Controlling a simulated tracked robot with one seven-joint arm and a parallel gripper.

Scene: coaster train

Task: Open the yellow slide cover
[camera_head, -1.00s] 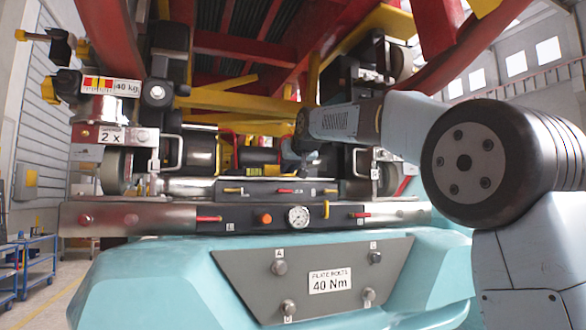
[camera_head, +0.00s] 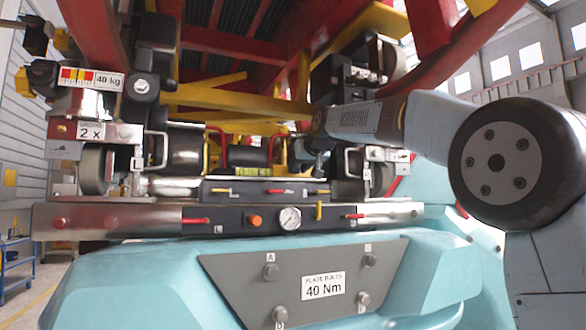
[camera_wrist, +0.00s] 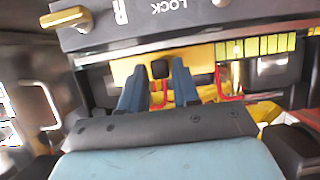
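In the wrist view, a yellow plate (camera_wrist: 202,54) with a black knob (camera_wrist: 160,69) lies ahead of my gripper; it looks like the yellow slide cover. My gripper (camera_wrist: 158,75) has its two blue fingers apart, one on each side of the knob in the picture. I cannot tell whether the fingers touch the knob or how deep they reach. In the head view, my gripper (camera_head: 310,157) is small and dark, inside the coaster's underframe at centre right. The cover cannot be made out there.
A dark panel marked LOCK (camera_wrist: 165,22) lies close above the fingers in the wrist view, with red handles (camera_wrist: 222,88) near them. In the head view, a metal beam with a pressure gauge (camera_head: 290,218) crosses in front, above a grey bolt plate (camera_head: 240,285). Wheels flank the opening.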

